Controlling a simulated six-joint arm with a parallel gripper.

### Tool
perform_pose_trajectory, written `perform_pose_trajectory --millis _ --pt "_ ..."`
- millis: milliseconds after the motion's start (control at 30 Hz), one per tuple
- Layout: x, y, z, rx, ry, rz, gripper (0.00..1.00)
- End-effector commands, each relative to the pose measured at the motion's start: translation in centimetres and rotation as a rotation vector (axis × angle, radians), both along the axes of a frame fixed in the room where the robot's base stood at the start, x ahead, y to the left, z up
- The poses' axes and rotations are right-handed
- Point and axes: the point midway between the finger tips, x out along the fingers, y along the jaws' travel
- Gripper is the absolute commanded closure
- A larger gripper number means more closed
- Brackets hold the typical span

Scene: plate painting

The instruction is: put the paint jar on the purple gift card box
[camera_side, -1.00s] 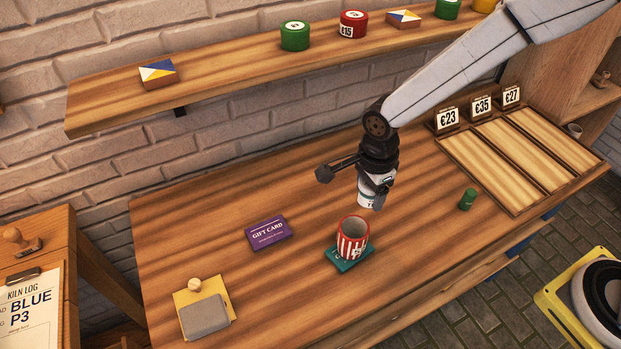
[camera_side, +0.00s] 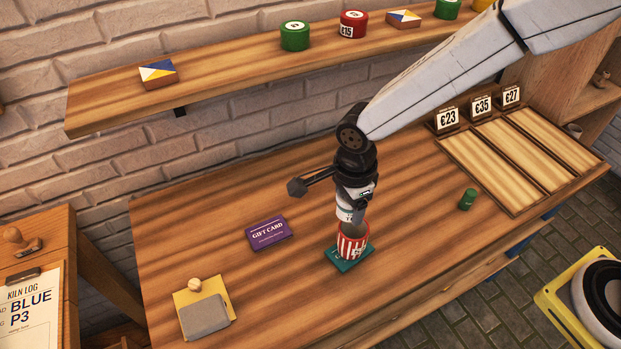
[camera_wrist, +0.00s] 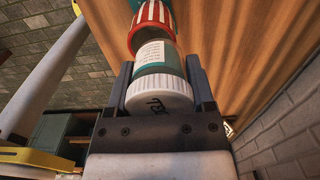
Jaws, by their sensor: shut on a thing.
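The paint jar has a white lid and a pale label, and shows in the wrist view (camera_wrist: 160,93) between my two fingers. My gripper (camera_wrist: 162,85) is shut on it. In the side view my gripper (camera_side: 354,194) points down with the jar (camera_side: 349,214) at its tip, appearing just above or behind the striped cup; the exact gap cannot be told. The purple gift card box (camera_side: 268,232) lies flat on the bench, to the left of the jar, with its top bare.
A red-and-white striped cup (camera_side: 353,246) stands on a teal box (camera_side: 341,264), close to the held jar. A grey block (camera_side: 205,316) and yellow card (camera_side: 184,298) lie at front left. The bench around the purple box is clear.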

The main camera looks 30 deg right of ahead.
Motion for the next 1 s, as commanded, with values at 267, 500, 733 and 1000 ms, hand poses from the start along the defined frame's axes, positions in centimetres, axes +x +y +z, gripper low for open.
perform_pose_trajectory --millis 267,500,733,1000 --pt "-1.3 3.0 0.7 0.001 -0.001 -0.002 0.94" --pt "-1.1 3.2 0.6 0.000 0.000 -0.004 0.94" --pt "0.4 4.1 -0.2 0.000 0.001 -0.004 0.94" --pt "3.3 5.6 -1.7 0.000 0.001 -0.003 0.94"
